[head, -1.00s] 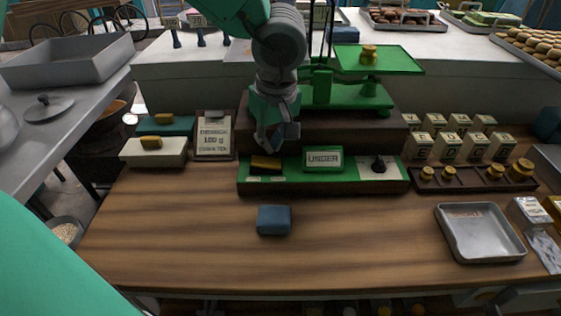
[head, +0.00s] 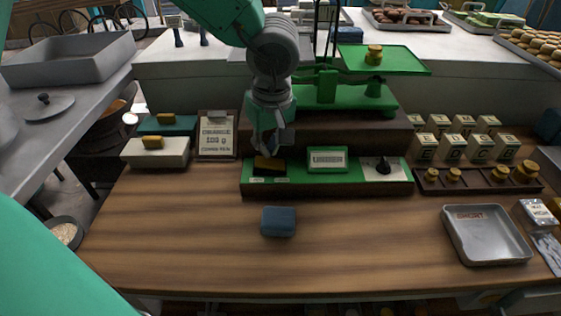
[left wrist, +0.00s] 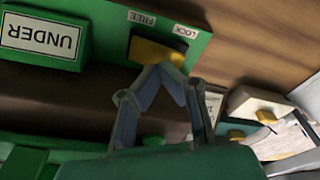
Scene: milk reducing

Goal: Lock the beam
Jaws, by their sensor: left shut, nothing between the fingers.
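The green balance scale (head: 330,95) stands at the back of the wooden table, with a green control panel (head: 297,180) along its front. The yellow beam lever (head: 268,165) sits in a dark slot at the panel's left end. In the left wrist view, the yellow lever (left wrist: 158,53) lies near the FREE label (left wrist: 141,17) and LOCK label (left wrist: 180,31). The display (head: 327,159) reads UNDER. My left gripper (head: 270,151) is shut and empty, pointing down, its tips at or just above the lever; contact is unclear. My right gripper is out of view.
A blue block (head: 278,221) lies on the table in front of the panel. A grey tray (head: 486,235) is at the right. A black knob (head: 383,166) stands at the panel's right end. Lettered boxes and brass weights (head: 478,175) stand farther right. The front middle is clear.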

